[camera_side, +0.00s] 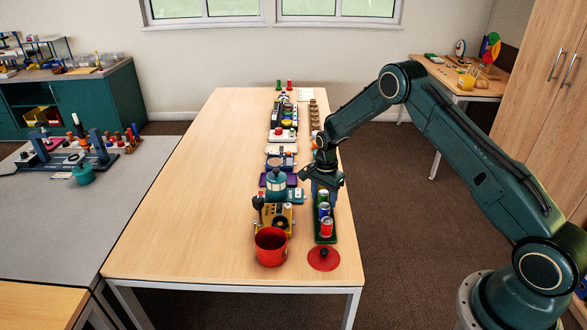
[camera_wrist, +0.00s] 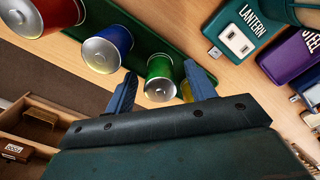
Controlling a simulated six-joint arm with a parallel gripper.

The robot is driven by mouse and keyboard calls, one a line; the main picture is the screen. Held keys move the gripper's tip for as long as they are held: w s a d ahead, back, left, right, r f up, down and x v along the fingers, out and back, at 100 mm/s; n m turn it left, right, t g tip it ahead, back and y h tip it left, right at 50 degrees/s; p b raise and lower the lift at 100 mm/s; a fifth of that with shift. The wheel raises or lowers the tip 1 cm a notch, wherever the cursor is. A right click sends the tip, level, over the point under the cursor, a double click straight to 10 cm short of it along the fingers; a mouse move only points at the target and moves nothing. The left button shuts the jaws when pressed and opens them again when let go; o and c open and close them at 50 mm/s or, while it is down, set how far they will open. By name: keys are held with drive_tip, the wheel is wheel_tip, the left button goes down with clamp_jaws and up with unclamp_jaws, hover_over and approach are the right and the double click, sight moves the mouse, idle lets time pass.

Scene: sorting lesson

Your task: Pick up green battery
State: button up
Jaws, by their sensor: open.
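The green battery (camera_wrist: 160,78) stands in a green holder (camera_wrist: 140,30) in the wrist view, with its silver end facing the camera. It also shows in the side view (camera_side: 322,195) just below my gripper. My gripper (camera_wrist: 161,88) is open, with one blue finger on each side of the green battery in the picture. I cannot tell whether either finger touches it. A blue battery (camera_wrist: 108,48) and a red battery (camera_wrist: 48,16) stand in a row beside it.
A red cup (camera_side: 270,246) and a red disc (camera_side: 323,258) are at the table's near end. A purple box (camera_wrist: 292,58) and a teal box marked LANTERN (camera_wrist: 238,38) lie near the holder. The table's left half (camera_side: 180,200) is clear.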

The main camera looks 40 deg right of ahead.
sight(324, 192)
idle(0.4)
drive_tip(key=c, duration=1.1)
drive_tip(key=shift+r, duration=0.15)
wheel_tip(324, 192, up, 20)
drive_tip(key=shift+f, duration=0.1)
idle(0.4)
